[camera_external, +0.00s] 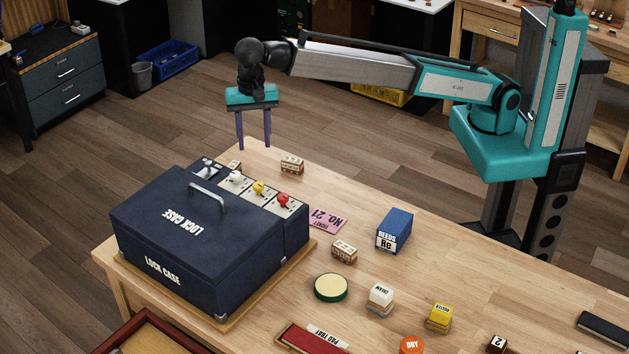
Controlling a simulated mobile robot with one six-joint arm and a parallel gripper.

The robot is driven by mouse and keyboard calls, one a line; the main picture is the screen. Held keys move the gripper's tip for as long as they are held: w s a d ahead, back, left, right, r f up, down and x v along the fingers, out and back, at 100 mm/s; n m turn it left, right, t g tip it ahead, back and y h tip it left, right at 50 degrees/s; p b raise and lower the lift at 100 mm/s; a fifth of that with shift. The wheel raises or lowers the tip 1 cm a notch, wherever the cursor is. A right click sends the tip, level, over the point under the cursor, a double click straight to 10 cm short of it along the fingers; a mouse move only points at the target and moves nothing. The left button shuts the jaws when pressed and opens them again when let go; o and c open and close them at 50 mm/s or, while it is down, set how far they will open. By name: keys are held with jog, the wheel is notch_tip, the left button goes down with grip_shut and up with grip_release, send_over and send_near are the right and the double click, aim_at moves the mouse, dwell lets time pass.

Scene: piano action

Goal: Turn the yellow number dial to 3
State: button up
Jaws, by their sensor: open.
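The yellow number dial (258,188) is on the top panel of the dark blue lock case (160,220), between a white dial (236,176) and a red dial (283,199). Its pointer setting and numbers are too small to read. My gripper (254,146) is open and empty. It points down and appears above the table's far edge, beyond the dial panel in the picture, apart from the dials. The exact height over the table is hard to tell.
The case has a grey handle (208,193) on its lid. Wooden blocks (292,165), a pink ticket (326,220), a blue reeds box (394,229) and a round green tin (331,288) lie on the table (480,276) nearby. Clear wood lies right of the reeds box.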

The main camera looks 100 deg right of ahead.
aim_at(259, 184)
jog(key=shift+s+a+r, duration=0.15)
jog(key=shift+a+r, duration=0.05)
jog(key=shift+a, duration=0.05)
jog(key=shift+f, duration=0.1)
jog(key=shift+f+p, duration=1.65)
jog(key=shift+f, duration=5.15)
jog(key=c, duration=1)
jog(key=shift+c, duration=0.2)
